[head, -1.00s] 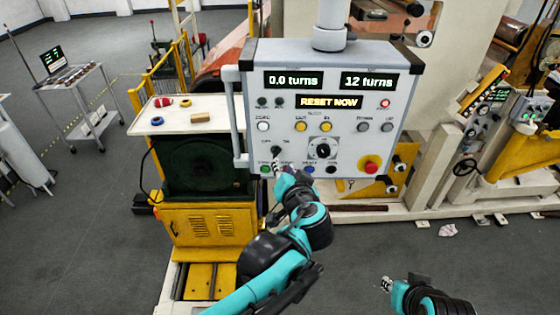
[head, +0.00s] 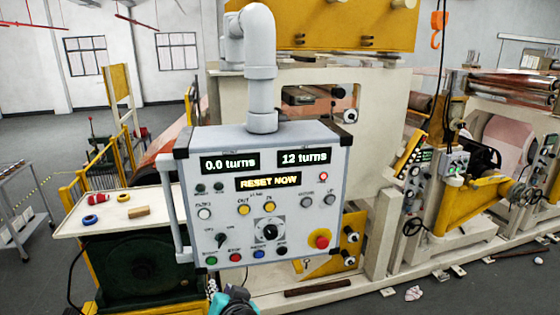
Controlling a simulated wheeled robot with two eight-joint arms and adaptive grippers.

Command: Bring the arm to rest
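My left arm (head: 234,301) shows only as a short teal and dark piece at the bottom edge, below the control panel (head: 335,165). Its gripper (head: 214,285) is a small, partly hidden shape just under the panel's lower edge, near the green and red buttons. I cannot tell whether its fingers are open or shut, or whether it touches the panel. My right gripper is out of view. The panel's displays read "0.0 turns", "12 turns" and "RESET NOW".
A pale worktop (head: 70,217) at the left holds a red item (head: 96,198), a blue ring (head: 90,219) and a tan block (head: 139,212). A grey post (head: 262,95) rises from the panel. Large machinery (head: 480,170) fills the right. Some floor is open at the lower right.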

